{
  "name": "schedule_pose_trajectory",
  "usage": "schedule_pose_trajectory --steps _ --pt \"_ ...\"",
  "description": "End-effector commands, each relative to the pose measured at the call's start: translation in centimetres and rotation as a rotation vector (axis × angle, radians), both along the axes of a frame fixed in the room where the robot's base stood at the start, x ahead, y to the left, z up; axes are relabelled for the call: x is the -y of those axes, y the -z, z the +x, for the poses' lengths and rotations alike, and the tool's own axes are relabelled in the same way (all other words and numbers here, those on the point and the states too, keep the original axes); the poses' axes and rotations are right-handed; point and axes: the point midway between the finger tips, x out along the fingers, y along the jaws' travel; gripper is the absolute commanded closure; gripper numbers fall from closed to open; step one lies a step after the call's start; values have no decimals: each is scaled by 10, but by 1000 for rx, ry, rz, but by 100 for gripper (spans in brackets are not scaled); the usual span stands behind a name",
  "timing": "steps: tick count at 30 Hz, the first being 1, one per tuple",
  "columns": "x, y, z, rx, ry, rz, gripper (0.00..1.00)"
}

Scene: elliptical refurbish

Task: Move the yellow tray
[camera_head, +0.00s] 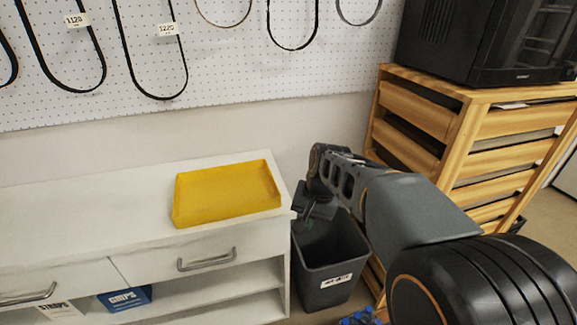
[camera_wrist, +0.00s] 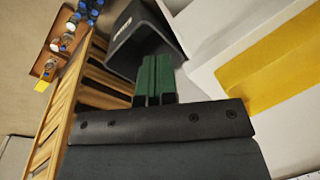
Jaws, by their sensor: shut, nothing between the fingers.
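The yellow tray (camera_head: 226,194) is a shallow, flat-bottomed tray with low raised sides. It lies on the right end of the white cabinet top (camera_head: 90,220), near its front right corner. In the wrist view the yellow tray (camera_wrist: 270,75) shows in part at the right edge. My gripper (camera_head: 308,222) is right of the tray, apart from it, beside the cabinet's end and over the dark bin. In the wrist view the green fingers of my gripper (camera_wrist: 154,80) are together with nothing between them.
A dark grey bin (camera_head: 325,284) stands on the floor between the cabinet and a wooden slatted crate stack (camera_head: 450,125), which bears a black appliance (camera_head: 490,40). A pegboard (camera_head: 230,55) with hanging belts is behind. The cabinet top left of the tray is clear.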

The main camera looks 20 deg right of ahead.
Motion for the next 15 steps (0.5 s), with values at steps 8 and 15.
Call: schedule_pose_trajectory --steps 8,15 --pt "42 -58 116 -280 533 322 100" --pt "81 -64 170 -473 801 514 100"
